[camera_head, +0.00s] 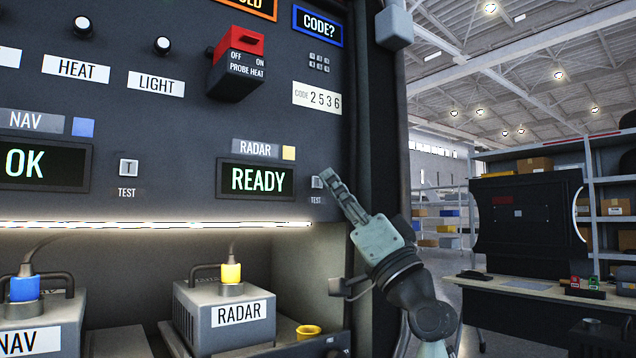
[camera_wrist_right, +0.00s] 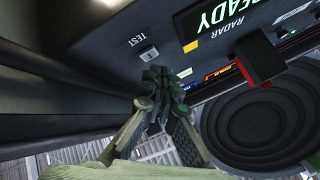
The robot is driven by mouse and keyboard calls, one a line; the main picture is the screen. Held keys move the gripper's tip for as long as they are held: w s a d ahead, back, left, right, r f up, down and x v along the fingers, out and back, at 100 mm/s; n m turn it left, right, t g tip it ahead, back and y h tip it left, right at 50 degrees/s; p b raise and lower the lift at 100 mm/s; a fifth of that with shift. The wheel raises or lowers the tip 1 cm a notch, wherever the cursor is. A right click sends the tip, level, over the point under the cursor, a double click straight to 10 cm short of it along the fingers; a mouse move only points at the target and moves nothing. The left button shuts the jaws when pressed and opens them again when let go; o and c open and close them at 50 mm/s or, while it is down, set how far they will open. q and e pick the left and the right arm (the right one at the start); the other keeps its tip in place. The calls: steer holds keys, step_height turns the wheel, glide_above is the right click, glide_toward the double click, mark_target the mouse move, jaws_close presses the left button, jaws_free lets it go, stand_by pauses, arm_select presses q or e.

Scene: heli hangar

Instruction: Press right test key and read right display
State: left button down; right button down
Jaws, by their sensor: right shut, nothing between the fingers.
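The right display (camera_head: 257,179), under the RADAR label, reads READY in green letters. It is partly visible in the right wrist view (camera_wrist_right: 205,14). The right test key (camera_head: 317,183) is a small pale square marked T, with TEST printed below it. It also shows in the right wrist view (camera_wrist_right: 149,54). My right gripper (camera_head: 329,178) is shut and empty, its fingertips right at the key. In the right wrist view the fingertips (camera_wrist_right: 158,76) appear just beside the key; I cannot tell whether they touch it. My left gripper is out of view.
The left display (camera_head: 41,166) reads OK, with its own test key (camera_head: 128,168) beside it. A red-covered PROBE HEAT switch (camera_head: 238,62) juts from the panel above. The RADAR unit (camera_head: 228,315) sits on the shelf below. A desk (camera_head: 540,292) stands at the right.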

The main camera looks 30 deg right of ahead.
steer(key=shift+w, duration=0.45)
stand_by(0.5)
steer(key=shift+w, duration=0.35)
steer(key=shift+s, duration=0.1)
stand_by(0.4)
steer(key=shift+s, duration=0.7)
